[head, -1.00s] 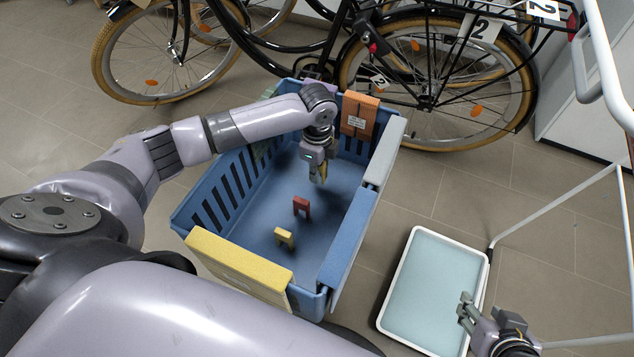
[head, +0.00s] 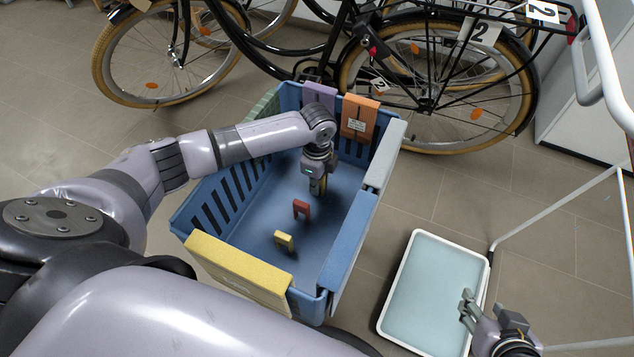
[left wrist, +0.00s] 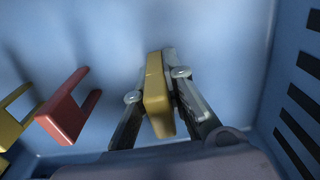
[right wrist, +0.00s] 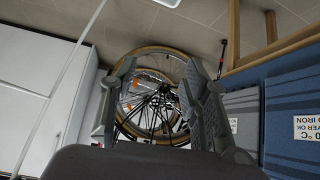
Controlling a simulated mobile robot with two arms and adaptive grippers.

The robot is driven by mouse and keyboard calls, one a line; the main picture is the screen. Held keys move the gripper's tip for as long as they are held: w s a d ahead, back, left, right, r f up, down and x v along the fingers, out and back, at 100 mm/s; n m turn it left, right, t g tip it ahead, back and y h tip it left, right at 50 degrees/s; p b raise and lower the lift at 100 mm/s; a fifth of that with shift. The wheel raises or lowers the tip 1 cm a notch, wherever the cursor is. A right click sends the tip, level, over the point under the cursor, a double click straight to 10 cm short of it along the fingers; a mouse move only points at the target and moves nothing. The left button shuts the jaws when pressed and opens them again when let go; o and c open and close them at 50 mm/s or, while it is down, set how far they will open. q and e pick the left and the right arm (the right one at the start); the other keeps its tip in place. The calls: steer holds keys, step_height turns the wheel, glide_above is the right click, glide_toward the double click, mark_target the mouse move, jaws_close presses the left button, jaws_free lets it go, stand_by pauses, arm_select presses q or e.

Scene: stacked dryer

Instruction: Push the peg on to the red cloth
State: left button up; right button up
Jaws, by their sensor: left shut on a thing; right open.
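My left gripper (head: 317,189) reaches down inside the blue basket (head: 345,240). In the left wrist view it is shut on a yellow-ochre peg (left wrist: 156,95), gripped between its two fingers. A red peg (head: 301,208) stands on the basket floor, nearer the front; it also shows in the left wrist view (left wrist: 62,112). An orange cloth (head: 357,118) with a white label hangs over the far rim; it is the reddest cloth I see. My right gripper (head: 465,306) is open and empty, above the tray at lower right.
A yellow peg (head: 284,240) stands in the basket. A purple cloth (head: 320,96), yellow cloth (head: 238,270), grey cloth (head: 385,153) and blue cloth (head: 347,243) hang on the rim. A pale tray (head: 432,285) lies at right. A bicycle (head: 435,75) stands behind.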

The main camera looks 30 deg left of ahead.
arm_select(q)
steer(key=shift+f, duration=0.15)
steer(key=o, duration=0.7)
